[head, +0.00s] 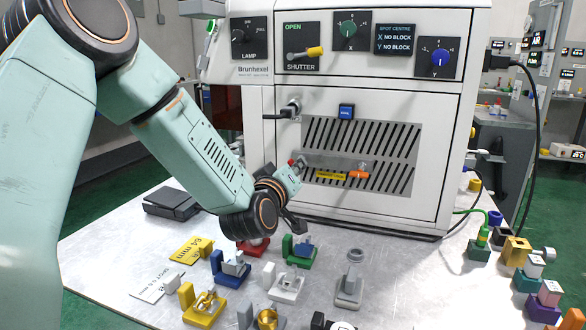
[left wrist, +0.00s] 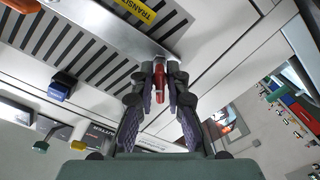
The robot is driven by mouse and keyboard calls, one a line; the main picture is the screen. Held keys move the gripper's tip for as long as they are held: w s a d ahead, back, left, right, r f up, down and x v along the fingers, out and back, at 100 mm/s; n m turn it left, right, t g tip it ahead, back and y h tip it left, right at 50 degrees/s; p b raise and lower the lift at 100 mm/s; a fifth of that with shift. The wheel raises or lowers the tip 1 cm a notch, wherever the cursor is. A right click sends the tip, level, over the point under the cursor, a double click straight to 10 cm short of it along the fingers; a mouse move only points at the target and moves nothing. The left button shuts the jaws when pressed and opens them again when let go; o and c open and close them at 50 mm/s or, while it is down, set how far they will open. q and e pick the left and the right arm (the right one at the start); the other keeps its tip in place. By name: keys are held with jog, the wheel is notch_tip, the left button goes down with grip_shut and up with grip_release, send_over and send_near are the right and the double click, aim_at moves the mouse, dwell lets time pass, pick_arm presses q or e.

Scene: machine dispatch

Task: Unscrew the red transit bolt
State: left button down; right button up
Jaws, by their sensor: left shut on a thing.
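The red transit bolt (left wrist: 159,82) sits between the two fingers of my left gripper (left wrist: 160,88) in the left wrist view, at the end of a grey metal bar (left wrist: 120,30). The left gripper is shut on it, with the bolt's red end showing between the fingers. In the head view the left gripper (head: 296,167) is at the left end of the bar (head: 340,162) on the white machine's front. Only a small red bit of the bolt (head: 291,162) shows there. The bar lies across the slotted vent panel (head: 410,140) and carries a yellow label (head: 331,175). My right gripper is not in view.
The white machine (head: 440,110) has knobs and a yellow-tipped shutter lever (head: 314,52) above, and a blue button (head: 346,111). An orange piece (head: 359,174) is at the bar. Several coloured fixtures, including a green one (head: 300,250), stand on the metal table (head: 400,285) below.

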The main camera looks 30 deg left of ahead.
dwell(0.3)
pick_arm(q)
jog(key=n+b, duration=0.2)
jog(key=n, duration=0.2)
jog(key=shift+n, duration=0.6)
jog(key=shift+n+b, duration=0.65)
jog(key=shift+n, duration=0.15)
jog(key=n+b, duration=0.1)
jog(key=n, duration=0.2)
jog(key=shift+r, duration=0.1)
